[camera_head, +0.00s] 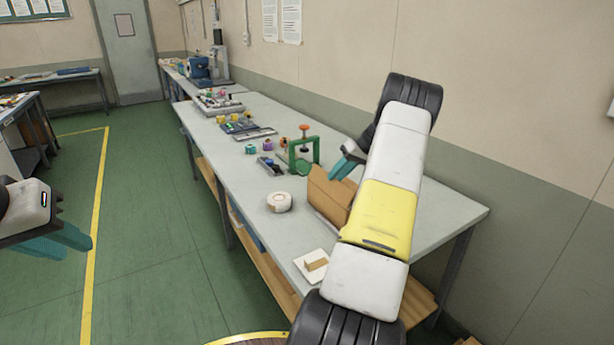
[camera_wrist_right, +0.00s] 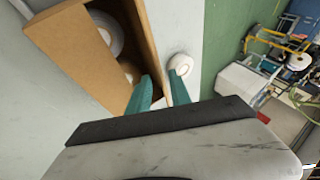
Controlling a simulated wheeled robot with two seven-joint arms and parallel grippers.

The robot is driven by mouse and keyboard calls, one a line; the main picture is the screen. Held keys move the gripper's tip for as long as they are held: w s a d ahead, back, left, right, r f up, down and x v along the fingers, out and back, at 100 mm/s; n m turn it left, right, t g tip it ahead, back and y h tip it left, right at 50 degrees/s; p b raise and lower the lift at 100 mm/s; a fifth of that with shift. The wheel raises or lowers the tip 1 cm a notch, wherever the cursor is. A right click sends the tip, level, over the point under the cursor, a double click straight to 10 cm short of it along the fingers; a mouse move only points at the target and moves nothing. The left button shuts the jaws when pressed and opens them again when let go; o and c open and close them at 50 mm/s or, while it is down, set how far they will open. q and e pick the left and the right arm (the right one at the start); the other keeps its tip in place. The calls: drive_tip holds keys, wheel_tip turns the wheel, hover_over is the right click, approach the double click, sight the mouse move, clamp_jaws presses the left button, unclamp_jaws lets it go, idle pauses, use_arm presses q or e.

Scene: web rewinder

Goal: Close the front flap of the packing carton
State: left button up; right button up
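The brown packing carton (camera_head: 328,198) stands on the near part of the long table, partly hidden by my right arm. In the right wrist view the carton (camera_wrist_right: 80,48) is open on top, with white rolls inside (camera_wrist_right: 104,32). My right gripper (camera_head: 346,163) is at the carton's upper far side in the head view. Its teal fingers (camera_wrist_right: 160,82) are apart, near one long edge of the carton. I cannot tell whether they touch it, or which panel is the front flap. My left gripper (camera_head: 68,240) hangs over the floor at the left, away from the table, fingers apart and empty.
A white roll (camera_head: 279,202) lies beside the carton, and a white pad with a small brown block (camera_head: 316,265) lies near the table's front end. A green frame (camera_head: 304,154) and small parts stand behind. A wall runs along the right.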

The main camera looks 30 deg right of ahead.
sight(329, 185)
drive_tip(key=shift+x, duration=1.35)
clamp_jaws()
idle(0.4)
